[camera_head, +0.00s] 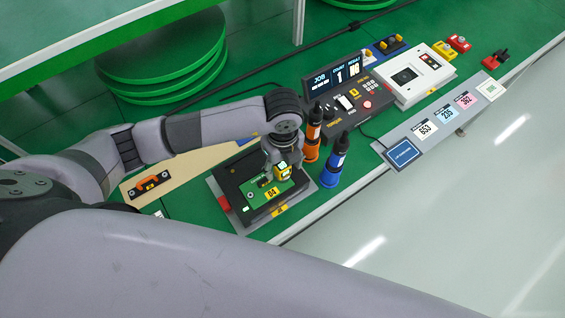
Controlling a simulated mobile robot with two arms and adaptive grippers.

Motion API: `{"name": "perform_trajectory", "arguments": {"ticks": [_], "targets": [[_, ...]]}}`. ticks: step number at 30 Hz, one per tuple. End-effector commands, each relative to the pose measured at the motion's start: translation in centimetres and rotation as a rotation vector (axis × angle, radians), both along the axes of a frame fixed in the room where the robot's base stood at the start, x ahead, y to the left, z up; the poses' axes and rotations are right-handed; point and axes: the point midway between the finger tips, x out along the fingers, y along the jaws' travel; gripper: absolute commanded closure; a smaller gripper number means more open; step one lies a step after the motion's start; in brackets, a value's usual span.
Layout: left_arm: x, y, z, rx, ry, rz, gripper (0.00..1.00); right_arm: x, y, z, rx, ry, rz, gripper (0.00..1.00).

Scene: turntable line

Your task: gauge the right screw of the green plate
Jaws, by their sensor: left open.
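The green plate (257,198) lies in a dark fixture (232,175) on the green bench and bears a yellow label reading 64. My left gripper (281,168) is over the far right part of the plate, pointing down, with its fingers open. A small yellow block (284,173) shows at its fingertips; I cannot tell whether it is between them or just below. The gripper hides the right side of the plate, and I cannot make out the right screw. My right gripper is not in view.
Orange (312,143) and blue (333,166) upright tools stand close right of the gripper. A console (345,103) with a lit display and a white device (413,78) stand farther back. A grey strip (425,128) carries number cards. An orange-black tool (151,184) lies left.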

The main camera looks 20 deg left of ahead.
Motion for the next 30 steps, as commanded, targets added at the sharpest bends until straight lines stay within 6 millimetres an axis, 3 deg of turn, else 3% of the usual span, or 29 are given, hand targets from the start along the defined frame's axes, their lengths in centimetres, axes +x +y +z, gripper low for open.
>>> {"name": "perform_trajectory", "arguments": {"ticks": [5, 18, 24, 30], "targets": [[0.1, 0.0, 1.3, -0.002, -0.001, 0.0, 0.45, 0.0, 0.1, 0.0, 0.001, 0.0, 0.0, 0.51], [0.1, -0.1, 10.0, -0.002, -0.005, -0.001, 0.45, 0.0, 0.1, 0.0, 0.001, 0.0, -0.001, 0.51], [0.1, 0.0, 11.8, -0.001, -0.002, -0.001, 0.45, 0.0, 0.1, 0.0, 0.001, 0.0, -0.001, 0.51], [0.0, 0.0, 12.0, -0.001, -0.001, 0.0, 0.45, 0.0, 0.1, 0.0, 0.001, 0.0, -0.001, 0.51]]}}
